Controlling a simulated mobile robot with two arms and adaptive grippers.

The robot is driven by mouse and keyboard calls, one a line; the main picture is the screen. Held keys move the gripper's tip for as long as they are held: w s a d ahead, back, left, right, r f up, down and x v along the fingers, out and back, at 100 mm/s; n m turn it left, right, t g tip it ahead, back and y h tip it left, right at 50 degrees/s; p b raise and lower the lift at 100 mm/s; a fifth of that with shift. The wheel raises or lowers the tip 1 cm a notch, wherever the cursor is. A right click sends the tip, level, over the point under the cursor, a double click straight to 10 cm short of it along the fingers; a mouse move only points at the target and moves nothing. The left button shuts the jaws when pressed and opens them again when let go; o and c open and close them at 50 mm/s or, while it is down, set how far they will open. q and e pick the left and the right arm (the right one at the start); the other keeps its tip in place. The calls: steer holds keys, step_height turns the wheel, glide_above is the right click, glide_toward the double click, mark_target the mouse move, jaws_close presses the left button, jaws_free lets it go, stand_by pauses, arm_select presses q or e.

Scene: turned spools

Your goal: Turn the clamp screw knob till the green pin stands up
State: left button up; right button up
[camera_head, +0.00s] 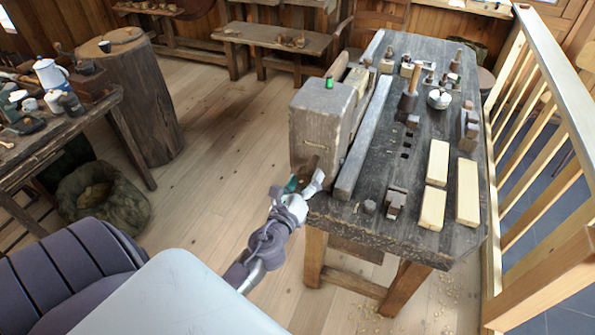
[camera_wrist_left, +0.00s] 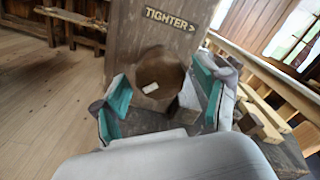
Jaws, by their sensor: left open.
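The clamp screw knob (camera_wrist_left: 158,75) is round, brown and wooden, with a pale mark on its face. It sits on the front of a wooden block (camera_head: 318,122), below a "TIGHTER >" label (camera_wrist_left: 170,18). My left gripper (camera_head: 303,182) is at the block's lower front; its open fingers with teal pads stand on either side of the knob in the left wrist view (camera_wrist_left: 163,92). A gap shows between the left finger and the knob; whether the right finger touches it I cannot tell. The green pin (camera_head: 329,83) shows as a short green stub on top of the block.
The workbench (camera_head: 374,200) carries pale wood pieces (camera_head: 433,210), a mallet-like tool (camera_head: 409,92) and several small parts. A wooden railing (camera_head: 545,130) runs along the right. A side table with a kettle (camera_head: 50,73) and a stump (camera_head: 135,100) stand left. Open floor lies between.

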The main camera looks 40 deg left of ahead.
arm_select(q)
steer(key=v, duration=1.1)
steer(key=shift+s, duration=0.3)
steer(key=shift+f, duration=0.1)
steer(key=s+d+f+n+g+h, duration=0.1)
steer(key=s+f+n+g, duration=0.25)
steer(key=f, duration=0.75)
steer(key=s+d+f+n+g+h, duration=0.1)
steer(key=s+f+n+g, duration=0.25)
steer(key=f, duration=0.75)
steer(key=s+d+f+n+g, duration=0.1)
steer(key=s+f+n+g, duration=0.2)
steer(key=f, duration=0.8)
steer(key=s+d+f+n+g+h, duration=0.1)
steer(key=s+f+n+g, duration=0.2)
steer(key=s+f+n, duration=0.4)
steer(key=s+d+f+n+g+h, duration=0.1)
steer(key=s+f+n, duration=0.5)
steer(key=s, duration=0.9)
step_height(320, 180, down, 3)
steer(key=shift+d+f+n+g, duration=0.2)
steer(key=shift+d+n+g, duration=0.25)
steer(key=shift+g, duration=0.75)
